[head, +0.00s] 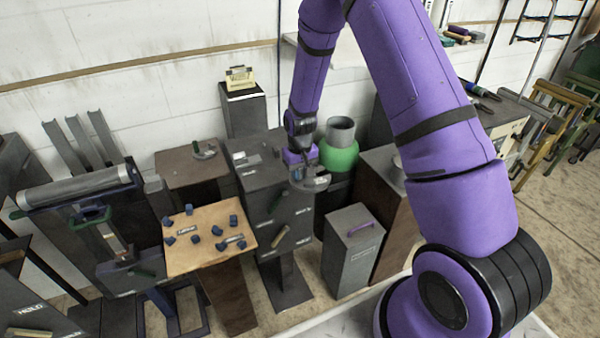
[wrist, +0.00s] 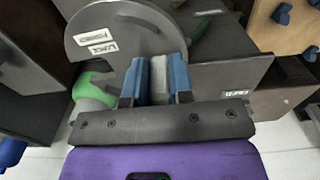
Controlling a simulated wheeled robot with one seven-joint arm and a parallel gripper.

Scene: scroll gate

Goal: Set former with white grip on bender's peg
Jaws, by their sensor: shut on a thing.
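My gripper (head: 303,168) is above the right edge of a dark grey cabinet (head: 283,208) in the head view. In the wrist view its blue fingers (wrist: 156,80) are shut on a pale grip (wrist: 159,72). The grip belongs to a dark grey round former (wrist: 125,32) with two white labels; this former also shows below my gripper in the head view (head: 316,184). Another grey former with a green grip (head: 204,150) lies on a brown stand at the left. I cannot make out the bender's peg in either view.
A green tank (head: 338,156) stands close to the right of my gripper. A grey box with a purple handle (head: 352,250) stands in front of it. A wooden board (head: 205,262) with several blue pieces is at the left. A roller stand (head: 75,190) is farther left.

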